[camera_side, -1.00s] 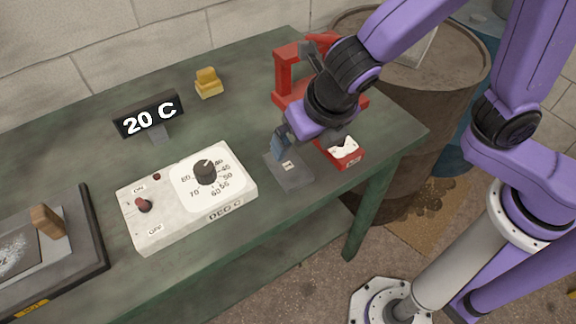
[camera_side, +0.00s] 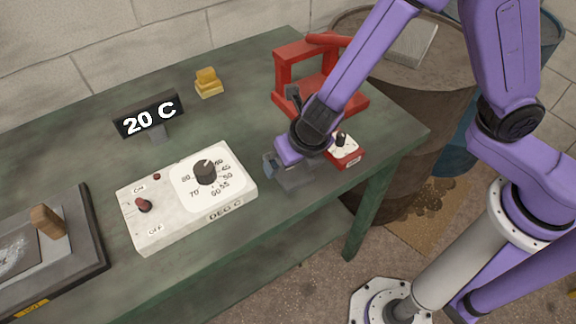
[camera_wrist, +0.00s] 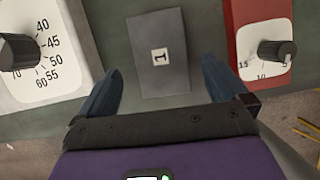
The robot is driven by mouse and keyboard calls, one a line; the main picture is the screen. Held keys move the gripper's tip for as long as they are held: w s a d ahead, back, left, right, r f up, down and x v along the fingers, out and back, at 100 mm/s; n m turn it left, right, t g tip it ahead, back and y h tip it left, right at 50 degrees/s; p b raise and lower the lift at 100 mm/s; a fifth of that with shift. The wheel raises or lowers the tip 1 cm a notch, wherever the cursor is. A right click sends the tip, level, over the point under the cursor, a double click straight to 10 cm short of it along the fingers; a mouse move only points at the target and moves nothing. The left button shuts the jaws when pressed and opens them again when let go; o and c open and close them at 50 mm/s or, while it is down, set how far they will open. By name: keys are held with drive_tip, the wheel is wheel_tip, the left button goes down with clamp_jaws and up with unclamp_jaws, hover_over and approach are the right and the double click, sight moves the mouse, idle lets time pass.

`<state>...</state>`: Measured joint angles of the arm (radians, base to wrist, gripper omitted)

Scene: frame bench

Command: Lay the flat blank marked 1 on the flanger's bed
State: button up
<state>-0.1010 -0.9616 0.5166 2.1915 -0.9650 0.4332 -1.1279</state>
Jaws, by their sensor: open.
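The flat blank marked 1 (camera_wrist: 172,78) is a grey plate lying on the green bench, with a white label near its middle. In the side view the blank (camera_side: 297,179) is partly hidden under my gripper (camera_side: 272,170). In the wrist view my gripper (camera_wrist: 162,85) is open, one blue finger on each side of the blank's near end; I cannot tell their height above the bench. The likely flanger is a red frame (camera_side: 284,75) with a red handle at the bench's back right; its bed (camera_side: 318,92) is partly hidden by my arm.
A white control box (camera_side: 160,230) with a dial stands left of the blank. A red box with a knob (camera_side: 345,152) stands close on the right. A 20 C display (camera_side: 149,115), yellow blocks (camera_side: 208,84) and a hot plate (camera_side: 85,255) are farther left.

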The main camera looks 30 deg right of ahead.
drive_tip(key=shift+x, duration=1.6)
drive_tip(key=c, duration=1.3)
drive_tip(key=shift+r, duration=0.1)
